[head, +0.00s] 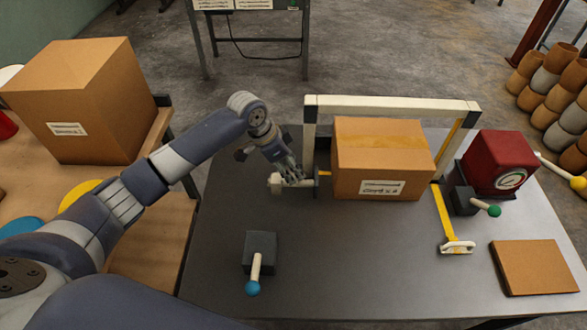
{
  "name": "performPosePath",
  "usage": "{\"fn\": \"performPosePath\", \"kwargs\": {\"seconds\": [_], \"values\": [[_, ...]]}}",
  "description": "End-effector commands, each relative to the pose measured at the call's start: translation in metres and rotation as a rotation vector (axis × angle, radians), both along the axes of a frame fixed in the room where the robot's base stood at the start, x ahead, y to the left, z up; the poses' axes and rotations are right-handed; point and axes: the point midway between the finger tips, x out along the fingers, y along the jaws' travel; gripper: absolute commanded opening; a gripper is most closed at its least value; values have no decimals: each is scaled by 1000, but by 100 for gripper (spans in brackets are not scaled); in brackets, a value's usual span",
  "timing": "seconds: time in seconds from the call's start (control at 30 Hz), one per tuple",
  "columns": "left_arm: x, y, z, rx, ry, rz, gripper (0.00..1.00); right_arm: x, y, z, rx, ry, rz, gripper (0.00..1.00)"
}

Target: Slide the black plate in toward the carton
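The carton (385,165) is a closed brown box with a label, standing on the dark grey table under a cream frame. The black plate (322,158) is a narrow dark upright piece at the carton's left side, partly hidden; I cannot tell whether it touches the carton. A short yellow rod and a cream handle (277,184) extend left from it. My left gripper (292,175) is at the handle, with its fingers pointing down close over it. Whether the fingers are closed on the handle is too small to tell. My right gripper is not in view.
The cream frame (390,104) spans the carton. A blue-knobbed lever block (259,248) stands front left, and a flat brown board (535,267) lies front right. The table's front middle is clear.

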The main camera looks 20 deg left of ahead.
Motion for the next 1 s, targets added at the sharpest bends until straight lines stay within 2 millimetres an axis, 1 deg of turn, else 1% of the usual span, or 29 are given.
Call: {"fn": "performPosePath", "kwargs": {"seconds": [0.03,0.1,0.2,0.33,0.57,0.6,0.77,0.8,0.9,1.0], "values": [[1,-3,-8,-1,3,1,48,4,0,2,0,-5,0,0],[4,-5,-16,1,2,1,48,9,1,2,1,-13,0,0],[6,-8,-24,0,0,0,48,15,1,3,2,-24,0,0],[7,-9,-28,0,0,1,48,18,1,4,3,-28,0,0],[7,-9,-28,1,-1,0,48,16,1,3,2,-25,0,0],[7,-9,-28,1,-1,0,39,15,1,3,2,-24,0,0],[7,-9,-28,1,-1,0,3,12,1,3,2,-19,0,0],[7,-9,-28,1,-1,0,0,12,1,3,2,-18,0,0],[7,-10,-28,1,-1,0,0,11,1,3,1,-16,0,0],[11,-20,-27,-1,-2,-1,0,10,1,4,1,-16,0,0]]}}
